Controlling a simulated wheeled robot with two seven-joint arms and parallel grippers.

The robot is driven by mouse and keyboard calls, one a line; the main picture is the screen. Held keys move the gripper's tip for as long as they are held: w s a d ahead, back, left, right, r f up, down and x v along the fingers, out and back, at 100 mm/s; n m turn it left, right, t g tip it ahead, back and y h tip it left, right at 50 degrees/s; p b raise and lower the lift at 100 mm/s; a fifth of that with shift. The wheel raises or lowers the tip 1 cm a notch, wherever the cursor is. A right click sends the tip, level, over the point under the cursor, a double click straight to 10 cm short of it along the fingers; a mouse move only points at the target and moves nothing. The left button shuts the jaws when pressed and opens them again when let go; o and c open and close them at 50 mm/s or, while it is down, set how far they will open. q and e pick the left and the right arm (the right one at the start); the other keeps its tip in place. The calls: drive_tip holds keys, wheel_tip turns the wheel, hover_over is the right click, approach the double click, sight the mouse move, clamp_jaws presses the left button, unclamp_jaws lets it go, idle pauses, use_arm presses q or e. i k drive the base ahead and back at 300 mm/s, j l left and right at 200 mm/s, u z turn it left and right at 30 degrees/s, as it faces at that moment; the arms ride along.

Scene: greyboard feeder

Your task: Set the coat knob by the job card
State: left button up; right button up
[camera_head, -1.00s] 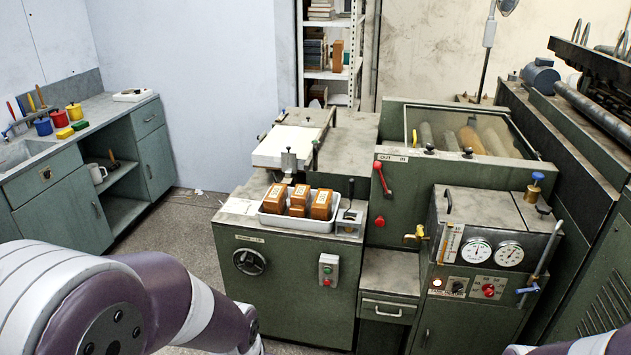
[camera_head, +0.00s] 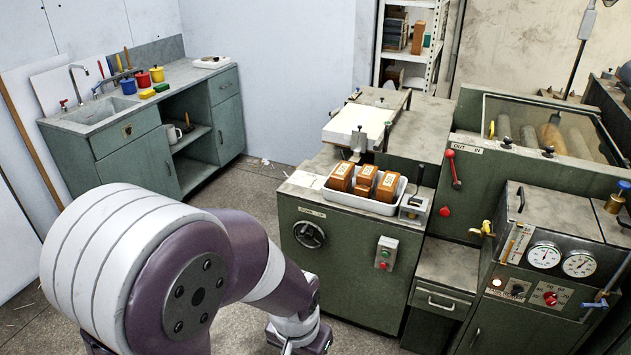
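The control panel on the right of the machine carries a small black knob (camera_head: 517,289) and a red knob (camera_head: 551,298) below two round gauges. Their lettering is too small to read, so I cannot tell which is the coat knob. A white sheet (camera_head: 306,180) lies on the machine top left of the tray; I cannot tell whether it is the job card. My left arm comes in from the left and bends down to the bottom edge, well left of the panel. The fingers of neither gripper show.
A white tray (camera_head: 345,197) holds orange-brown blocks (camera_head: 365,180). A red lever (camera_head: 453,168), a yellow tap (camera_head: 484,229) and a blue-handled valve (camera_head: 594,303) stick out near the panel. A sink counter (camera_head: 100,117) stands at the left. Floor shows between counter and machine.

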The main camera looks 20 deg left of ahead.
sight(549, 150)
drive_tip(key=i+j+z, duration=0.1)
drive_tip(key=i+z, duration=0.3)
drive_tip(key=i, duration=0.15)
drive_tip(key=i+j+z, duration=0.35)
drive_tip(key=i, duration=0.2)
drive_tip(key=i+j+z, duration=0.4)
drive_tip(key=i, duration=0.15)
drive_tip(key=i+l, duration=0.2)
drive_tip(key=i, duration=0.1)
